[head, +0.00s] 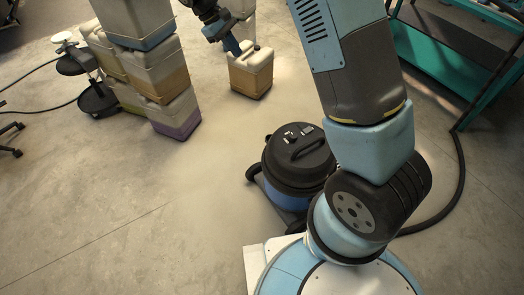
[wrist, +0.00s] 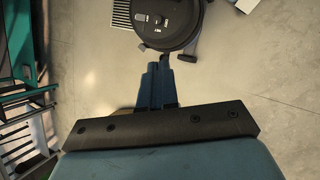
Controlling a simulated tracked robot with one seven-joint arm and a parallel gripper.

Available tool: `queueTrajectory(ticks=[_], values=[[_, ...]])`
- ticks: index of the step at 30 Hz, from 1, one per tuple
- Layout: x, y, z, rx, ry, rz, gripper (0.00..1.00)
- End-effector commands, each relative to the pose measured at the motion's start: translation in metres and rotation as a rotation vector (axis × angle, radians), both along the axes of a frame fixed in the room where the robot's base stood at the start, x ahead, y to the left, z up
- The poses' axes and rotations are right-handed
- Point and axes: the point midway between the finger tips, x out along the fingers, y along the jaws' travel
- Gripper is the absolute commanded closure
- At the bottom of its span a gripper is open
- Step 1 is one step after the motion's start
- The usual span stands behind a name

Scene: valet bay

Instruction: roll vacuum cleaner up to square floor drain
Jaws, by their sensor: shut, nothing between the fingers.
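The vacuum cleaner (head: 297,158) stands on the floor near my base, with a black lid and handle, a blue body and dark wheels. In the wrist view its round black top (wrist: 168,20) is at the top edge, partly cut off. A slatted light grate, apparently the floor drain (wrist: 121,13), lies just left of it there, partly cropped. In the head view my arm seems to hide the drain. My gripper (head: 234,47) is shut and empty, beyond the vacuum cleaner and apart from it. Its blue fingers (wrist: 156,70) point toward the vacuum cleaner in the wrist view.
A jerrycan (head: 251,73) stands close by my gripper in the head view. Stacked jerrycans (head: 167,90) and a wheeled stool (head: 96,98) are at left. A teal rack (head: 450,55) and a black hose (head: 455,190) are at right. Floor left of the vacuum cleaner is clear.

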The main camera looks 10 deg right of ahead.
Motion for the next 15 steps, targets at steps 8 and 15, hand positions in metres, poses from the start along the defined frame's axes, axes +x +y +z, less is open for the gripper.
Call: queueTrajectory(ticks=[8,15], values=[[0.016,0.046,-0.089,-0.135,0.103,0.122,1.00],[0.017,0.081,-0.169,-0.255,0.177,0.227,1.00]])
